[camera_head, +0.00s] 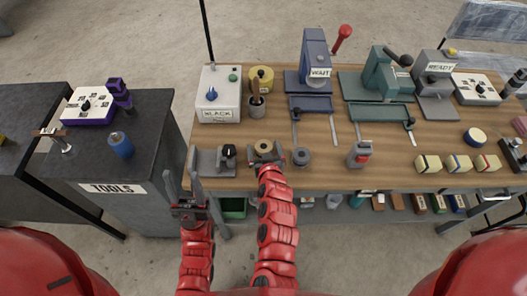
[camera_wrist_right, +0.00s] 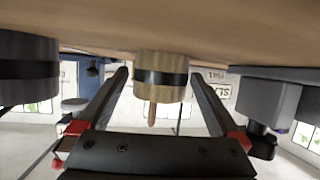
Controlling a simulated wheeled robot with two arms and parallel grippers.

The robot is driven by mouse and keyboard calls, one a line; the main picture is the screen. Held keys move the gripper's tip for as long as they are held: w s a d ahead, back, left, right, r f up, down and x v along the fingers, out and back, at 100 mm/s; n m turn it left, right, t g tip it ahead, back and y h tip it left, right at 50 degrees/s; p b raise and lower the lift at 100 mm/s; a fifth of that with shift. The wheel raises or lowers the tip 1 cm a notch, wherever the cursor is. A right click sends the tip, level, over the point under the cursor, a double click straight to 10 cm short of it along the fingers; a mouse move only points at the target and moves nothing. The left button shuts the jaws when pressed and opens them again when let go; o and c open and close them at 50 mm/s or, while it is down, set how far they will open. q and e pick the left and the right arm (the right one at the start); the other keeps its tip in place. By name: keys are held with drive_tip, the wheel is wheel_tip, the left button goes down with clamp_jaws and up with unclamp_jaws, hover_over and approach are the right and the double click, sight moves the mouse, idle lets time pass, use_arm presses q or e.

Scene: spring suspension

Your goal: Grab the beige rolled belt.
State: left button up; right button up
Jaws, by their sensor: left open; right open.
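The beige rolled belt (camera_head: 263,147), a short roll with a dark band around its middle, stands on the wooden bench near its front edge. In the right wrist view, where the bench top appears at the top, the roll (camera_wrist_right: 161,77) sits between and beyond my right gripper's fingers. My right gripper (camera_head: 265,158) is open, with its fingers on either side of the roll; I cannot tell whether they touch it. It also shows in the right wrist view (camera_wrist_right: 162,88). My left gripper (camera_head: 184,182) is open and empty, in front of the bench's left corner.
A grey fixture (camera_head: 213,162) stands close left of the roll and a dark round part (camera_head: 301,157) close right. Behind are a cup with a handle (camera_head: 256,107) and a yellow roll (camera_head: 261,76). A dark tools cabinet (camera_head: 150,150) stands at left.

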drive_tip(key=shift+s, duration=0.1)
drive_tip(key=c, duration=1.4)
drive_tip(key=shift+r, duration=0.15)
